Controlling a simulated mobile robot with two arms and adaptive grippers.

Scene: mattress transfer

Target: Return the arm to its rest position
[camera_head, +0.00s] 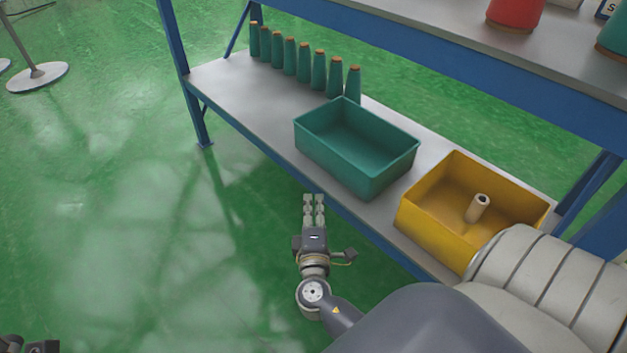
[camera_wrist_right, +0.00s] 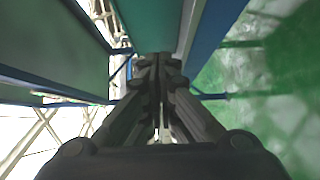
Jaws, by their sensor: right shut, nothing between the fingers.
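My right gripper (camera_head: 314,203) is shut and empty. In the head view it hangs over the green floor in front of the shelf's front edge, below the teal bin. Its fingers lie side by side and point toward the shelf. In the right wrist view its fingers (camera_wrist_right: 158,65) are together with nothing between them. My right arm comes in from the lower right of the head view. At the lower left corner a small dark part shows, which may belong to my left arm; the left gripper cannot be made out.
The grey shelf (camera_head: 225,88) with blue posts holds an open teal bin (camera_head: 368,178), a yellow bin (camera_head: 420,228) with a pale tube (camera_head: 477,207) inside, and a row of several green cones (camera_head: 304,62). A red cone (camera_head: 515,12) stands on the upper shelf. The left floor is mostly clear.

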